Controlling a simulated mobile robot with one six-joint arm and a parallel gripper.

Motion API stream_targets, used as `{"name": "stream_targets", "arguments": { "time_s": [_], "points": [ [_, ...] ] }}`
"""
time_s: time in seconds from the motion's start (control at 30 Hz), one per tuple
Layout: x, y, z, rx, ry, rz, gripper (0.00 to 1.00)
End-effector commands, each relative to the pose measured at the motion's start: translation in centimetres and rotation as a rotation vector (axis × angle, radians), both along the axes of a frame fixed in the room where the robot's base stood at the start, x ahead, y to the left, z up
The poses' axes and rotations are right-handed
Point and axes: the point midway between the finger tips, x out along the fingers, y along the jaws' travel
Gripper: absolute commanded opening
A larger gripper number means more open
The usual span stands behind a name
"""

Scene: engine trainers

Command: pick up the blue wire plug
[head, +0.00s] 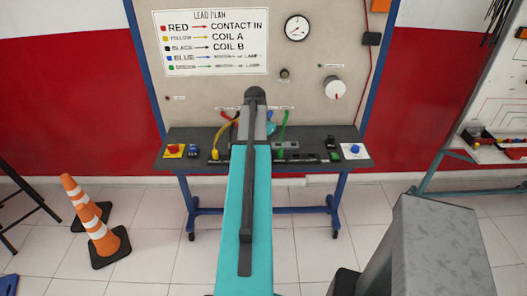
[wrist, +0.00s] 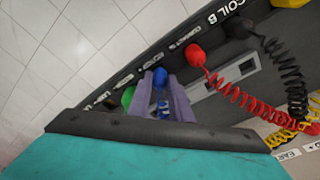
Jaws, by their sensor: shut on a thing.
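In the wrist view the blue wire plug (wrist: 160,76) is between the two purple-grey fingers of my gripper (wrist: 161,90), which is shut on it. Part of the blue coiled wire shows between the fingers below the plug. The plug is close to the dark labelled panel edge; I cannot tell whether it still sits in a socket. In the head view my arm hides the gripper and this plug.
In the wrist view a red plug (wrist: 196,56) and a black plug (wrist: 262,29) are on the right, a green one (wrist: 127,97) on the left. The head view shows the dark bench top (head: 310,168), a lead plan sign (head: 212,72) and traffic cones (head: 100,236).

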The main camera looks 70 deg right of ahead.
Motion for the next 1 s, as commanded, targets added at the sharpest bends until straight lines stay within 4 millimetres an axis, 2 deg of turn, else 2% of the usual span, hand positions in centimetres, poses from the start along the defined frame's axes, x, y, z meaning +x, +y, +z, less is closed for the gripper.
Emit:
{"name": "stream_targets", "arguments": {
  "time_s": [0.27,0.7,1.0],
  "points": [
    [0.0,0.0,0.5,0.0,0.0,0.0,0.0],
    [0.0,-0.1,3.4,-0.001,-0.001,0.0,0.0],
    [0.0,3.3,3.6,0.0,0.0,0.001,0.0]
  ]
}}
